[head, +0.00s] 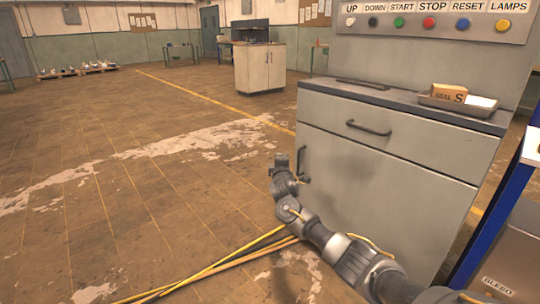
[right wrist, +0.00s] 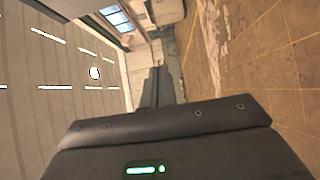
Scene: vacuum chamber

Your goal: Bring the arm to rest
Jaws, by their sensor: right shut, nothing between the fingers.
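My right arm (head: 345,250) reaches in from the lower right of the head view, low in front of the grey cabinet (head: 385,145). Its far end, with the right gripper (head: 281,162), is beside the left edge of the cabinet front, over the floor. In the right wrist view the right gripper's fingers (right wrist: 158,75) are together and empty, pointing out into the room. I cannot tell whether the arm touches the cabinet. My left gripper is not in view.
A metal tray (head: 450,104) with a small cardboard box (head: 449,92) sits on the cabinet top, below a panel of coloured buttons (head: 427,22). Yellow and brown poles (head: 215,268) cross the floor beside the arm. Open floor (head: 130,190) lies to the left.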

